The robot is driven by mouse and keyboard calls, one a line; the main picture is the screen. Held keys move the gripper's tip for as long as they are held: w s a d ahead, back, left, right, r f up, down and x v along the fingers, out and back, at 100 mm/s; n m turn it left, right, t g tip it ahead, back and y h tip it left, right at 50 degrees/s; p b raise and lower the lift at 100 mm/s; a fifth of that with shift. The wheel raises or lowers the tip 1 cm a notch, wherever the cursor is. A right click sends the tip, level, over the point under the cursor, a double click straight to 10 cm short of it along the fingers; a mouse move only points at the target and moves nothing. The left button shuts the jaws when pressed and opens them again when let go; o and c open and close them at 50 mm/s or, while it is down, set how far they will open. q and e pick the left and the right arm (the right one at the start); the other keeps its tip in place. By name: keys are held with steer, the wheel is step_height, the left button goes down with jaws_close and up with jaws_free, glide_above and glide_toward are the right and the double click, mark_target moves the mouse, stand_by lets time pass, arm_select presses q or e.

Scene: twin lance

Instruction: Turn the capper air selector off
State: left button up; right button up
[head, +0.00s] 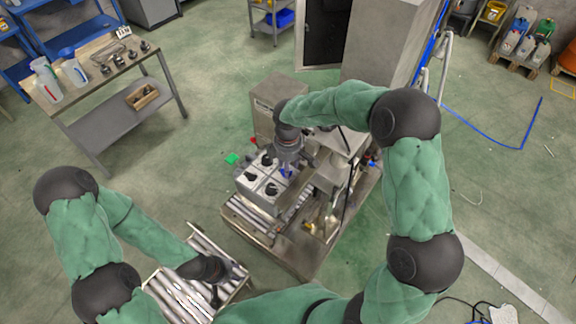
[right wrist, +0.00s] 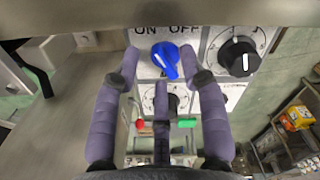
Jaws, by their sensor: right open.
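The capper control box (head: 258,195) is a light box with several black knobs, on the machine at centre. In the right wrist view, a blue selector knob (right wrist: 165,59) sits below the words ON and OFF, its grip slanting. My right gripper (right wrist: 159,72) is open, with fingertips on either side of the blue knob; whether they touch it I cannot tell. In the head view my right gripper (head: 287,160) is over the box's right side and partly hides it. My left gripper (head: 215,278) is low over a roller conveyor (head: 180,300); its finger opening is unclear.
A black dial (right wrist: 238,56) is right of the blue knob, and another (right wrist: 172,103) shows between my fingers. Red (right wrist: 139,124) and green (right wrist: 187,123) buttons lie lower. A workbench (head: 95,75) stands at upper left. Open green floor lies between bench and machine.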

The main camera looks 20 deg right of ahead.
steer(key=shift+s+f, duration=0.1)
steer(key=shift+f, duration=0.45)
jaws_close()
